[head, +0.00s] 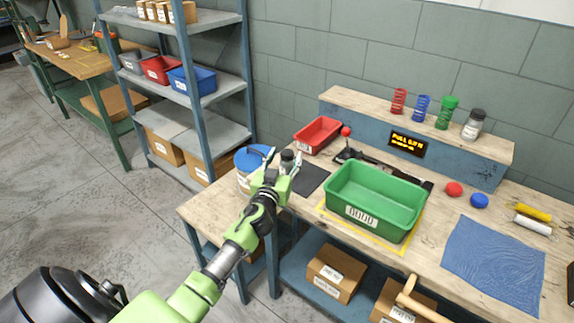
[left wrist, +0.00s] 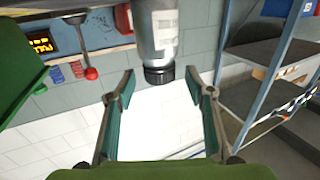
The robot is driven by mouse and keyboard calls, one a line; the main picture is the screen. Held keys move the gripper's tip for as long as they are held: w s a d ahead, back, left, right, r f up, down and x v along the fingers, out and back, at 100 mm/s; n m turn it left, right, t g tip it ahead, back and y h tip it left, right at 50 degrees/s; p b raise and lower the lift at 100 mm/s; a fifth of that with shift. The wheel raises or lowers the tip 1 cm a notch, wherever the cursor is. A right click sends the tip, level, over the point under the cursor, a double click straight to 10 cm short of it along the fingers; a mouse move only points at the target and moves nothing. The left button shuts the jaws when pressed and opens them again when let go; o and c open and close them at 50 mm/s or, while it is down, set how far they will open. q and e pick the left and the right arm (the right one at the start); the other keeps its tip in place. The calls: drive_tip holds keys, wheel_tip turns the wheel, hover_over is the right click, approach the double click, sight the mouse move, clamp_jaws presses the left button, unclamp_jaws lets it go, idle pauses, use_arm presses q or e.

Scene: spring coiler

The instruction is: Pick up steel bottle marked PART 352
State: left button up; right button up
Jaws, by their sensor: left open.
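A steel bottle (head: 288,158) with a dark cap stands at the left end of the workbench, beside the dark mat. It also shows close up in the left wrist view (left wrist: 158,30), where it appears upside down with a pale label; I cannot read the part number. My left gripper (head: 283,165) is open at this bottle. In the left wrist view its fingertips (left wrist: 160,80) are on either side of the black cap, with gaps visible. A similar bottle (head: 473,125) with a dark cap and white label stands on the raised shelf. My right gripper is not in view.
A green bin (head: 375,200) marked GOOD stands right of my left gripper. A red bin (head: 317,135) and a lever with a red knob (head: 346,132) are behind it. A blue cloth (head: 492,262) lies at right.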

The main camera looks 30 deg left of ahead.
use_arm(q)
drive_tip(key=shift+x, duration=1.2)
drive_tip(key=shift+c, duration=0.5)
clamp_jaws()
drive_tip(key=shift+r, duration=0.25)
